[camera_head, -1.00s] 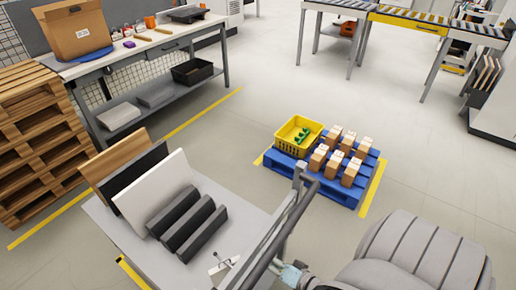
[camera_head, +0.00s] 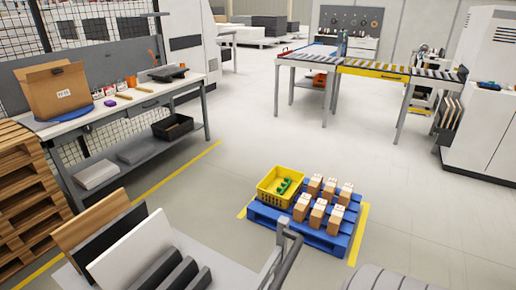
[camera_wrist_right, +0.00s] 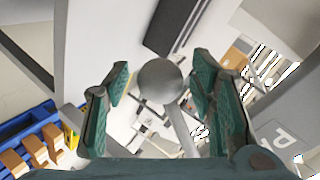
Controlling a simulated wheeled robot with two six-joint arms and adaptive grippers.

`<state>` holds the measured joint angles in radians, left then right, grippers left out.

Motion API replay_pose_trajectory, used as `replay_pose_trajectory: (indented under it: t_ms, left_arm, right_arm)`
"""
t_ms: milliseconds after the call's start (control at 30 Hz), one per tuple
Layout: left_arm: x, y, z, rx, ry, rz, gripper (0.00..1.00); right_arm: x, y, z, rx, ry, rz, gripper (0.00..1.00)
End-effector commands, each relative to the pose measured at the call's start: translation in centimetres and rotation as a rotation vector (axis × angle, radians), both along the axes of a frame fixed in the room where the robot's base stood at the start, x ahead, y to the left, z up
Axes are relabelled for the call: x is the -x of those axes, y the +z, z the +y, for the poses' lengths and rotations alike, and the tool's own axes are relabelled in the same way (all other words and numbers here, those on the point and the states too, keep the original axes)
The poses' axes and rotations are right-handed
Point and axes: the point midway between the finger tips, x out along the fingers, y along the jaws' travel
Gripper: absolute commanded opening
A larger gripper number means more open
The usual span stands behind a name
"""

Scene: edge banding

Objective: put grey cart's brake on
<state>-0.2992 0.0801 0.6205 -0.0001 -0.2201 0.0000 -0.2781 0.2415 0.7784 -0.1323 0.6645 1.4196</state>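The grey cart (camera_head: 212,258) is at the lower left of the head view, with boards and dark bars on its deck and a grey handle (camera_head: 287,240) at its right end. In the right wrist view, a lever with a round grey knob (camera_wrist_right: 160,82) stands over the cart. My right gripper (camera_wrist_right: 158,75) is open, its two teal-padded fingers on either side of the knob, with a visible gap on each side. A panel marked "P" (camera_wrist_right: 285,138) is at the right of that view. The lever's lower end is partly hidden. My left gripper is in neither view.
A blue pallet (camera_head: 335,240) with small boxes and a yellow crate (camera_head: 279,184) stands right of the cart. A workbench (camera_head: 115,112) and wooden pallets (camera_head: 28,200) are at left. A roller conveyor (camera_head: 372,70) is behind.

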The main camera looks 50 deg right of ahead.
Motion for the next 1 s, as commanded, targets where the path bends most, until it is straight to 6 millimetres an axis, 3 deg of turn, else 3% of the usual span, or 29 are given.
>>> replay_pose_trajectory:
  t_ms: [267, 533, 700, 1000]
  left_arm:
    - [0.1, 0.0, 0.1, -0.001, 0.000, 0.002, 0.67]
    - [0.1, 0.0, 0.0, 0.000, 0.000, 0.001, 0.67]
    - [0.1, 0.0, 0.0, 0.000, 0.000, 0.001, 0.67]
    - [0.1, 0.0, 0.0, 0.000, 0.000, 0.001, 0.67]
  right_arm:
    - [1.2, 0.3, -0.1, 0.002, 0.001, 0.003, 0.50]
    - [7.7, 3.3, -0.4, 0.000, 0.001, 0.005, 0.50]
    - [10.4, 4.7, -0.6, -0.001, 0.000, 0.001, 0.50]
    - [11.0, 4.9, -0.6, 0.000, 0.000, 0.000, 0.50]
